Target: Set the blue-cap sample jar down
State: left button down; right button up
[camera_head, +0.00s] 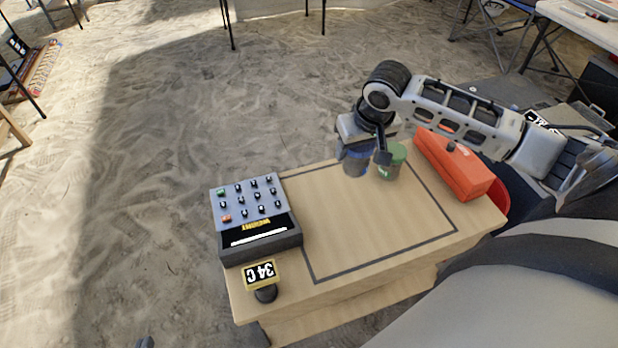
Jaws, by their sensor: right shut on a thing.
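The blue-cap sample jar (354,166) is in the head view, near the far edge of the wooden table top. My right gripper (362,152) is shut on it from above, and the fingers hide much of its cap. The jar looks upright. I cannot tell whether its base touches the table. A green-cap jar (393,162) stands close beside it on the right, partly behind a gripper finger. My left gripper is not seen clearly.
A dark outline (390,252) marks a clear area of the table (370,225). An orange case (455,165) lies at the right. A small dark piece shows at the bottom edge.

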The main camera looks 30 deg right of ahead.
jog(key=w+a+f, duration=0.2)
jog(key=w+a, duration=0.1)
jog(key=shift+w+a, duration=0.15)
jog(key=shift+a, duration=0.15)
jog(key=w+a+f, duration=0.1)
jog(key=f, duration=0.1)
jog(key=w+a+f+b, duration=0.1)
jog(key=w+a+f, duration=0.1)
jog(key=f, duration=0.1)
jog(key=shift+a+f, duration=0.15)
jog(key=shift+f, duration=0.2)
pick_arm(q)
jog(key=shift+d+f+b, duration=0.15)
jog(key=shift+f+b, duration=0.2)
jog(key=shift+b, duration=0.2)
pick_arm(e)
jog(key=shift+s+a+x, duration=0.1)
jog(key=shift+s+x, duration=0.05)
jog(key=shift+x, duration=0.7)
jog(key=shift+s+a+x, duration=0.1)
jog(key=shift+s+x, duration=0.1)
jog(key=shift+x, duration=0.6)
jog(key=shift+f, duration=0.25)
jog(key=o, duration=1.1)
pick_arm(q)
jog(key=shift+f, duration=0.1)
